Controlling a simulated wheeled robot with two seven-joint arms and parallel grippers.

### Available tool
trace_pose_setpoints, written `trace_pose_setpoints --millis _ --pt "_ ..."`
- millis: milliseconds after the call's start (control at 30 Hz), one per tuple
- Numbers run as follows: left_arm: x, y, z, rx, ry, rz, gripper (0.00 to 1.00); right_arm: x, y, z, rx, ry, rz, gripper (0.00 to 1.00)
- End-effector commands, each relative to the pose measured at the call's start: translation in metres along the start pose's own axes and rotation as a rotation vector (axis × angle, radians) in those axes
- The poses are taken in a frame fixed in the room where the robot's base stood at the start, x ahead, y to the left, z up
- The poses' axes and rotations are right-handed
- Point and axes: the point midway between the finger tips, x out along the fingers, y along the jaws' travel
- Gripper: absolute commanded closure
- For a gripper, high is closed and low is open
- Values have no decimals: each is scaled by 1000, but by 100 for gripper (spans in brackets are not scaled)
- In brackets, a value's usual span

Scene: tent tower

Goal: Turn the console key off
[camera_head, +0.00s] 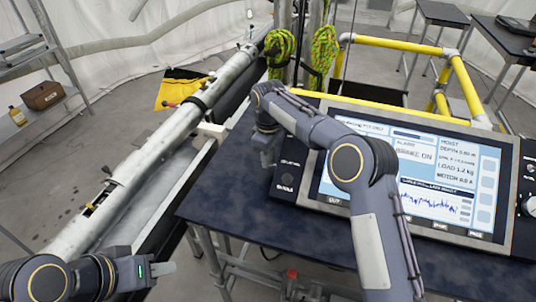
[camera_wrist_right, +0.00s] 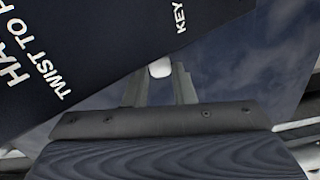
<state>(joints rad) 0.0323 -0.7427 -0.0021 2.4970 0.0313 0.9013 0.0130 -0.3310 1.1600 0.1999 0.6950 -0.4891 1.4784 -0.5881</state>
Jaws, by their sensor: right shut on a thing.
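The console (camera_head: 505,215) is a grey-framed panel with a lit screen, tilted on the dark table. The right wrist view shows its dark face (camera_wrist_right: 90,40) with the white words "TWIST TO" and "KEY". My right gripper (camera_head: 268,158) is at the console's left edge. In the right wrist view its two fingers (camera_wrist_right: 160,88) are shut on a small white piece, the key (camera_wrist_right: 160,69), beside the "KEY" label. The key is hidden in the head view, and its turn angle cannot be told. My left gripper (camera_head: 165,268) is low at left, away from the console; its finger opening is unclear.
The dark blue table (camera_head: 225,190) has bare room left of the console. A long grey tube (camera_head: 150,150) runs diagonally along the left. Yellow rails (camera_head: 400,44) stand behind the console. Green ropes (camera_head: 322,50) hang at the back.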

Motion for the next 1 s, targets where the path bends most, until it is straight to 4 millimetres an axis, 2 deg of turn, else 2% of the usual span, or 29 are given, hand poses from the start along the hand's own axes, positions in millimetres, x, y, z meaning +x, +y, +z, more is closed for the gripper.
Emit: trace_pose_setpoints --millis 33,233,333,900,933,1000 --pt "-15 7 -8 0 0 0 64 -8 0 0 2 -5 -18 100" --pt "-51 23 -26 0 1 0 64 -8 4 -1 5 -21 -116 100" --pt "-47 21 -24 0 1 0 64 0 6 -2 7 -26 -161 100" --pt "-46 21 -23 0 1 0 64 0 7 -1 1 -31 -226 100" --pt "-46 21 -23 0 1 0 64 0 7 -1 1 -31 -226 74" --pt "-46 21 -24 0 1 0 64 0 7 -1 1 -32 -225 65"
